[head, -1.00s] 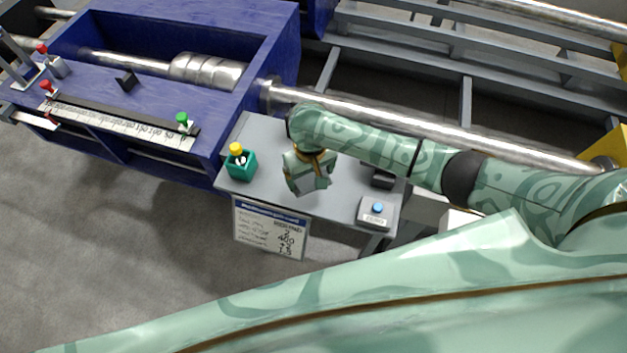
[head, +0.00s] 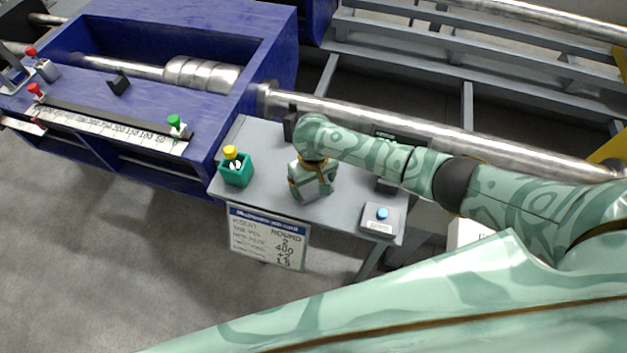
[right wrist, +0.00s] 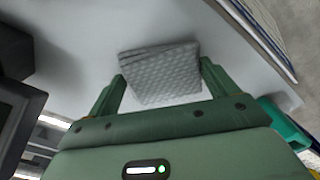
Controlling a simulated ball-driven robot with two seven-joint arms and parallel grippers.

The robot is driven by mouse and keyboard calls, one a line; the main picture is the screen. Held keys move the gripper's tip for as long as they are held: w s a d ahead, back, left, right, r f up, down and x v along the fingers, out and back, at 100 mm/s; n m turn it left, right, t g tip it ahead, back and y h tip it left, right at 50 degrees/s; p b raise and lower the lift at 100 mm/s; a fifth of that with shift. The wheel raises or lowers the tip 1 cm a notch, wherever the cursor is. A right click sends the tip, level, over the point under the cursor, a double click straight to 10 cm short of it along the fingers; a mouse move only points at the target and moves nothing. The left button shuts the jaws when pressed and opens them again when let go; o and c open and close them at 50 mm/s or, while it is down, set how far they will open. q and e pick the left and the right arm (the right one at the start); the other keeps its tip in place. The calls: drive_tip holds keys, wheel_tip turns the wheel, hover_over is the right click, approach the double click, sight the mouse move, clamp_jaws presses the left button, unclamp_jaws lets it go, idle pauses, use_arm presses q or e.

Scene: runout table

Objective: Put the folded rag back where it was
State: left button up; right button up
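The folded rag (right wrist: 162,75), grey with a quilted pattern, shows in the right wrist view between the two fingers of my right gripper (right wrist: 163,76). The fingers stand close along its left and right sides. I cannot tell whether they press on it or whether it rests on the table. In the head view my right gripper (head: 314,194) points down over the grey side table (head: 265,180), between the teal holder and the blue-button box. My left gripper is not in view.
A teal holder (head: 237,175) with a yellow-topped item stands on the table's left. A box with a blue button (head: 382,219) is at the front right. A dark upright block (head: 291,124) stands behind. A printed sign (head: 268,240) hangs at the front edge.

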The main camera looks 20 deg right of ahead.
sight(313, 184)
drive_tip(key=shift+o, duration=1.3)
drive_tip(key=shift+r, duration=0.15)
wheel_tip(313, 184, up, 12)
drive_tip(key=p, duration=0.6)
